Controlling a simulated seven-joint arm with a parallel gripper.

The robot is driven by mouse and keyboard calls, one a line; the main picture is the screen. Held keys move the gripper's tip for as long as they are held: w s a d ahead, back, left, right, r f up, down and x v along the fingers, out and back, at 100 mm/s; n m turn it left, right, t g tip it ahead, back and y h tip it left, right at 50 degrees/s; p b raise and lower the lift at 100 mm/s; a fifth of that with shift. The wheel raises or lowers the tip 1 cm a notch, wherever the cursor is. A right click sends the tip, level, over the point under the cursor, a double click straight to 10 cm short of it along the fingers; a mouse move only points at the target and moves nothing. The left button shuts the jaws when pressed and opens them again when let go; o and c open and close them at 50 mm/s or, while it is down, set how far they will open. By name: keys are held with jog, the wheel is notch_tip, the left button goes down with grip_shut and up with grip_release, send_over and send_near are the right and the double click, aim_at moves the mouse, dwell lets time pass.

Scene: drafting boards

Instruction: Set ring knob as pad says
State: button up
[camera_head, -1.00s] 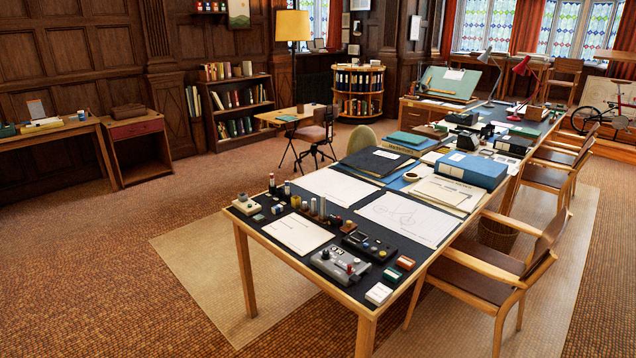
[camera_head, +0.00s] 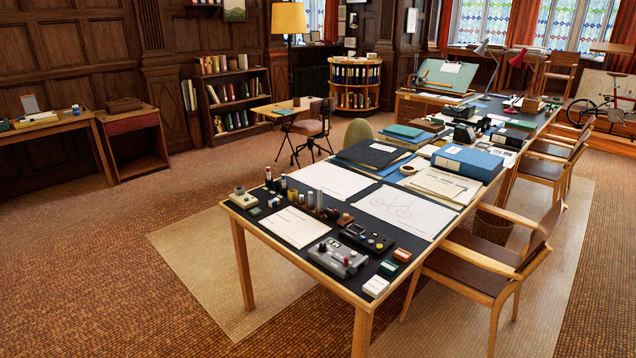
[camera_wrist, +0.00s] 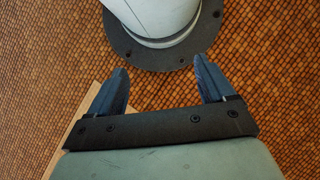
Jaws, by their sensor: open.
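I cannot tell which of these carries the ring knob. A white sheet (camera_head: 295,226), possibly the pad, lies left of the grey box; its writing is too small to read. My gripper (camera_wrist: 163,75) is open and empty in the wrist view, over the carpet, away from these things; the head view does not show it.
Several small cylinders (camera_head: 319,202) stand behind the white sheet. Small coloured blocks (camera_head: 389,267) and a white block (camera_head: 375,286) lie near the front right edge. A large drawing (camera_head: 400,208) and a blue box file (camera_head: 467,163) lie farther back. A chair (camera_head: 490,262) stands close on the right.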

jog(key=shift+m+t, duration=0.6)
jog(key=shift+m, duration=0.1)
jog(key=w, duration=0.4)
jog(key=w+a, duration=0.1)
jog(key=w, duration=0.3)
jog(key=w+a, duration=0.1)
jog(key=w, duration=0.3)
jog(key=shift+w, duration=0.35)
jog(key=c, duration=0.5)
jog(key=shift+o, duration=0.2)
jog(key=w+a+r+m+t, duration=0.1)
jog(key=w+a+r, duration=0.2)
jog(key=w, duration=0.6)
jog(key=w+a+r+m+t, duration=0.1)
jog(key=w+a+r, duration=0.2)
jog(key=w, duration=0.5)
jog(key=w+a+r+m, duration=0.1)
jog(key=w+a+r, duration=0.15)
jog(key=w, duration=0.65)
jog(key=w+a+r+m+t, duration=0.1)
jog(key=w+a+r, duration=0.4)
jog(key=w+r, duration=0.4)
jog(key=w+a+r+m+t, duration=0.1)
jog(key=w+a+r+m, duration=0.1)
jog(key=w+a+r, duration=0.5)
notch_tip(320, 180, up, 27)
jog(key=t, duration=0.1)
send_over(323, 244)
notch_tip(323, 244, down, 14)
jog(key=shift+s, duration=0.1)
